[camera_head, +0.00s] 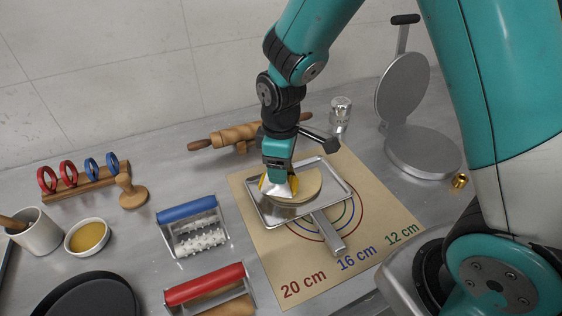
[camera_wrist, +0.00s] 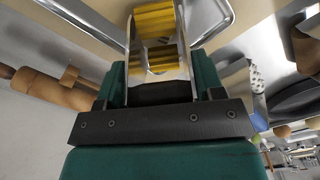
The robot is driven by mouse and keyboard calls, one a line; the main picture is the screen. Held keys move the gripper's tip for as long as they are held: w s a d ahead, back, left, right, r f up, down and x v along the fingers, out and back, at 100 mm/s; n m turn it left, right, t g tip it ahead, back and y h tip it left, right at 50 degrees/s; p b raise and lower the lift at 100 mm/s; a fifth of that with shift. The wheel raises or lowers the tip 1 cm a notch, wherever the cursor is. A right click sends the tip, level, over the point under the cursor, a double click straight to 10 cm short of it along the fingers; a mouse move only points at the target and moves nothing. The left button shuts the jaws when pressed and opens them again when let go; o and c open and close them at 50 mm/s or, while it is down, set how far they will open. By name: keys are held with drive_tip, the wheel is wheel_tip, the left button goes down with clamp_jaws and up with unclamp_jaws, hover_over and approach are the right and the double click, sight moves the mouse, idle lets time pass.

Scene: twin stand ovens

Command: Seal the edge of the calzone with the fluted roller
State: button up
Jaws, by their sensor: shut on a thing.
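The calzone (camera_head: 309,184), pale and rounded at its visible edge, lies in a shallow metal tray (camera_head: 346,197). My gripper (camera_head: 279,178) points down over the tray's left part and is shut on the fluted roller (camera_head: 265,185), which looks yellow and ribbed in a silver frame. The roller also shows in the wrist view (camera_wrist: 155,20), just ahead of my gripper (camera_wrist: 158,80). It is low over the calzone's left side; I cannot tell whether it touches the dough. The gripper and roller hide part of the calzone.
The tray sits on a mat (camera_head: 283,277) with coloured size rings. A blue-handled spiked roller (camera_head: 190,228) and a red-handled roller (camera_head: 207,288) stand left. A rolling pin (camera_head: 230,135) and shaker (camera_head: 340,113) are behind. An open round press (camera_head: 420,150) stands right.

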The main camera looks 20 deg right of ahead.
drive_tip(key=shift+f, duration=0.2)
drive_tip(key=shift+f+b, duration=0.35)
drive_tip(key=shift+b, duration=0.1)
drive_tip(key=shift+s+d, duration=0.1)
drive_tip(key=shift+s+d+r, duration=0.1)
drive_tip(key=shift+s+d, duration=0.35)
drive_tip(key=shift+d, duration=0.15)
drive_tip(key=shift+s+d+r, duration=0.1)
drive_tip(key=shift+s+d, duration=0.3)
drive_tip(key=shift+d, duration=0.2)
drive_tip(key=shift+p, duration=0.3)
wheel_tip(320, 180, up, 4)
drive_tip(key=p, duration=0.3)
drive_tip(key=shift+p, duration=0.4)
